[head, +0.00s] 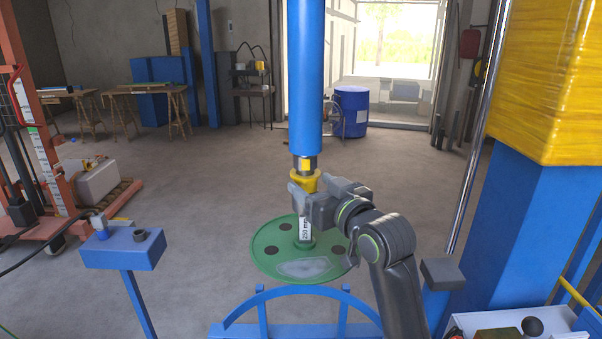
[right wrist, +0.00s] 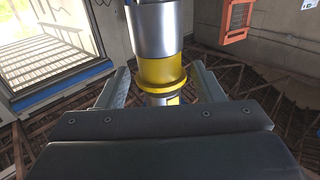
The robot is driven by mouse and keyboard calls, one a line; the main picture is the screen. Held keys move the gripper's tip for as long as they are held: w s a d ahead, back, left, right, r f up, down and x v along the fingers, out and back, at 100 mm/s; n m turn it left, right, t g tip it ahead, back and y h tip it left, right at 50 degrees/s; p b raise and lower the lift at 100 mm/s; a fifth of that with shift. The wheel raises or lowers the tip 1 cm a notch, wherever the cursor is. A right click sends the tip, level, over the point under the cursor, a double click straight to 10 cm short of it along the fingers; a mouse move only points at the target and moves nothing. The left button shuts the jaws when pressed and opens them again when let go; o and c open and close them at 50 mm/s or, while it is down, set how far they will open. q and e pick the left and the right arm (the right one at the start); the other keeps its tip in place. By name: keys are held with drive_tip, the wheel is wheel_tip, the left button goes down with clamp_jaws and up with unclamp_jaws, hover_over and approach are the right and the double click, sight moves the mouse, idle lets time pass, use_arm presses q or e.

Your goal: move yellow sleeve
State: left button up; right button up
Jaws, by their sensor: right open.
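The yellow sleeve (head: 305,182) sits on the vertical shaft below the blue column (head: 305,80). In the right wrist view the yellow sleeve (right wrist: 162,76) is a flanged collar directly under a silver cylinder (right wrist: 155,30). My right gripper (head: 308,192) is at the sleeve's height, coming in from the right. In the right wrist view its two fingers (right wrist: 160,90) stand open on either side of the sleeve, with gaps showing. Below, a green disc (head: 268,262) with dark round spots hangs around a shaft part labelled 250 mm. My left gripper is not in view.
A blue curved frame (head: 292,290) stands below the disc. A blue stand (head: 122,252) holding small parts is at the left. A blue post with a yellow wrapped top (head: 545,80) fills the right side. Open floor lies behind.

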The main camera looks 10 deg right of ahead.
sight(301, 176)
drive_tip(key=shift+p+x, duration=0.45)
drive_tip(key=shift+x, duration=2.3)
drive_tip(key=shift+c, duration=0.2)
